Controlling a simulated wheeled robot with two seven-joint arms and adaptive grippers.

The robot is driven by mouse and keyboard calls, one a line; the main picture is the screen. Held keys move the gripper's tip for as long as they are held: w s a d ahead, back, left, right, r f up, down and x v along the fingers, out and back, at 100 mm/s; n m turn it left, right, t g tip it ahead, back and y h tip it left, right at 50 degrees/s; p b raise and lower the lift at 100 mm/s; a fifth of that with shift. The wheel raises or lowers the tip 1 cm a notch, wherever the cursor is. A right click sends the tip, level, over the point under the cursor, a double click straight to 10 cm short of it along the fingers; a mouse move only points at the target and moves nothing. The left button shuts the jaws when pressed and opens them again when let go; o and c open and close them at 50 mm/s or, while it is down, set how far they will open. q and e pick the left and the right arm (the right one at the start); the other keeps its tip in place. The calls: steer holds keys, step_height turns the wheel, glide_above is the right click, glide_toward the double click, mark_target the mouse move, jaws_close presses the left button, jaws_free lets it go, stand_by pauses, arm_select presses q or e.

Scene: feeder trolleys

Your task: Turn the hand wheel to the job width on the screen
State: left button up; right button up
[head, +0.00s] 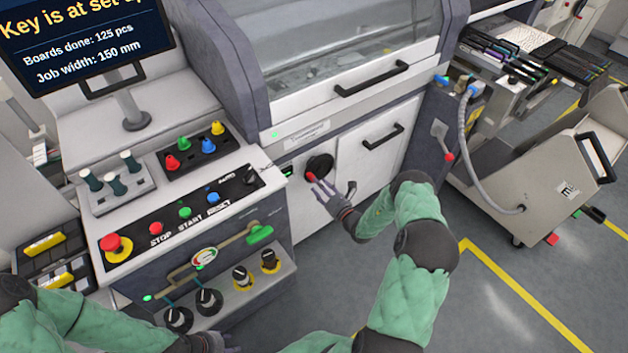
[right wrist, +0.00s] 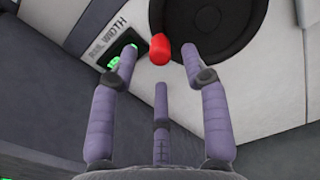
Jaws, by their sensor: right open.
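The hand wheel (head: 320,164) is a black disc on the white machine front, with a red knob (head: 311,176) at its lower left edge. In the right wrist view the wheel (right wrist: 215,30) is at the top, and its red knob (right wrist: 160,49) stands between my fingertips. My right gripper (head: 325,188) is open at the wheel, its fingers around the knob with gaps at both sides. A small green display (right wrist: 122,48) labelled "RAIL WIDTH" is left of the wheel; its digits are partly hidden by a finger. The screen (head: 85,45) reads "Job width: 150 mm".
A control panel (head: 135,245) with coloured buttons and a key switch stands left of the wheel. A door handle (head: 383,136) sticks out right of the wheel.

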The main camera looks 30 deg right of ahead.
steer(key=s, duration=0.6)
steer(key=shift+s+d, duration=0.2)
steer(key=shift+s, duration=0.15)
